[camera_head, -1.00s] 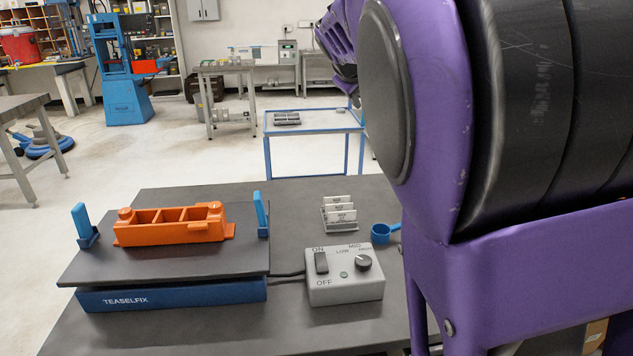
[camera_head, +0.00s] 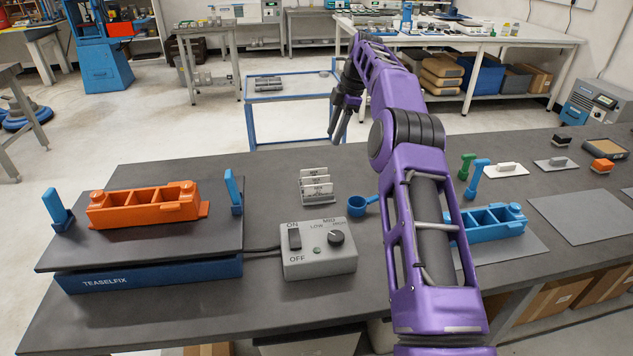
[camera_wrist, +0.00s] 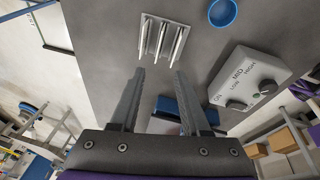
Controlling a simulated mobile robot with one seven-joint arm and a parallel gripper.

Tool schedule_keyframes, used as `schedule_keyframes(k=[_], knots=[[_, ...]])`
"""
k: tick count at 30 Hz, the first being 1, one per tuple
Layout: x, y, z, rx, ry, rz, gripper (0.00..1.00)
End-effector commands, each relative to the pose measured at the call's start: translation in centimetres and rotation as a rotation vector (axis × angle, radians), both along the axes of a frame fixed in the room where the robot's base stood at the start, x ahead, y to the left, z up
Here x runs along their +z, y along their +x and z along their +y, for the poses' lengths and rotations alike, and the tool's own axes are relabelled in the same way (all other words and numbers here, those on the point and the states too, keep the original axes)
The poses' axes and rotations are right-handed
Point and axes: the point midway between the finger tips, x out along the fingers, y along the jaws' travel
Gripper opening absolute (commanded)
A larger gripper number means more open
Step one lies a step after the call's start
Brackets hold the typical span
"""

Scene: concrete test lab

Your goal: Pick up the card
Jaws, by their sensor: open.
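Several white cards (camera_head: 317,178) with dark print stand upright in a small grey rack (camera_head: 320,200) on the dark bench, behind the grey control box. In the wrist view the rack (camera_wrist: 146,48) with the thin cards (camera_wrist: 161,38) lies ahead of the fingertips, at the top. My gripper (camera_head: 338,138) is at the end of the purple arm, raised above and to the right of the rack. In the wrist view my gripper (camera_wrist: 160,72) has its two fingers apart, with nothing between them.
A blue shaker platform (camera_head: 150,273) with an orange mould (camera_head: 145,206) is at left. A blue mould (camera_head: 490,222) lies right of my arm.

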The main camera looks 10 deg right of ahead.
Motion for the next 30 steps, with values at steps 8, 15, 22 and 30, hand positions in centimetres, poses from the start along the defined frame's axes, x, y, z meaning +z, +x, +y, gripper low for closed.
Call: schedule_keyframes(k=[8, 15, 22, 30], knots=[[-5.3, 0.4, 1.3, 0.007, 0.007, 0.003, 0.46], [-9.8, 1.0, 2.7, 0.006, 0.005, 0.001, 0.46], [-11.5, 1.2, 3.1, 0.005, 0.003, 0.0, 0.46], [-14.0, 1.5, 4.2, 0.006, 0.004, 0.002, 0.46]])
